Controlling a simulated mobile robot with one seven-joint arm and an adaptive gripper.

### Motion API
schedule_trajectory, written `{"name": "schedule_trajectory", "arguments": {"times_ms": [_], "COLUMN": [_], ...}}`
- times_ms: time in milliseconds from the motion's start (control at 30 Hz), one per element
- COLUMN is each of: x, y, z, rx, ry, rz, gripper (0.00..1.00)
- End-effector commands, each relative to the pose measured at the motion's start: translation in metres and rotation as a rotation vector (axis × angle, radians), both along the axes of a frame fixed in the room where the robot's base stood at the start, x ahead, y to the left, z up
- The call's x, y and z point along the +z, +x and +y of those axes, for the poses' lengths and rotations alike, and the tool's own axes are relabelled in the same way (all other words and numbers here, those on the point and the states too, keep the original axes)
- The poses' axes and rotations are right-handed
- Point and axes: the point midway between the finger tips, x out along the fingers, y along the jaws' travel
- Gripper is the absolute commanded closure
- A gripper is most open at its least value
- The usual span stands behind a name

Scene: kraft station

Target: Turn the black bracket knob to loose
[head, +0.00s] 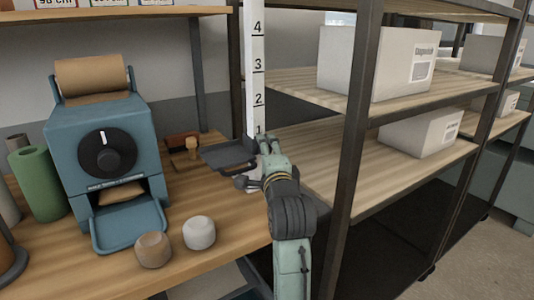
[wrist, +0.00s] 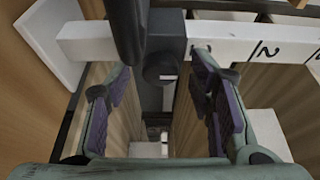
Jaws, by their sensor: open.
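A white upright post (head: 256,75) with black numbers stands at the bench's right edge. A dark bracket (head: 226,154) with a flat shelf sits on it, near the number 1. My gripper (head: 268,146) is beside the post at the bracket's height, partly overlapping it in the head view. In the wrist view, the white post (wrist: 225,46) runs sideways and the dark bracket body (wrist: 166,30) crosses it. The black knob (wrist: 161,68) shows between my open, purple-padded fingers, with a gap on both sides. I cannot read the knob's setting. The knob is not distinguishable in the head view.
A blue dispenser (head: 105,140) with a black dial and a paper roll stands on the bench (head: 215,262). Two round pieces, brown (head: 153,250) and white (head: 199,232), lie before it. A dark shelf upright (head: 356,130) is close right of my arm; white boxes stand on the shelves.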

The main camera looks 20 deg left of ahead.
Motion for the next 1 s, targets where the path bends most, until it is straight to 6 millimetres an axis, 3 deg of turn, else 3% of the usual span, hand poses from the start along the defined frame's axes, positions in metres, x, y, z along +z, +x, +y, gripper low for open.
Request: {"name": "schedule_trajectory", "arguments": {"times_ms": [100,800,1000], "x": [0.0001,0.0002,-0.0008], "y": [-0.0002,-0.0005,-0.0005], "z": [0.0000,-0.0002,-0.0002], "rx": [0.000,0.000,0.000], "ry": [0.000,0.000,-0.008], "rz": [0.000,-0.001,-0.012], "gripper": [0.52,0.98,0.99]}}
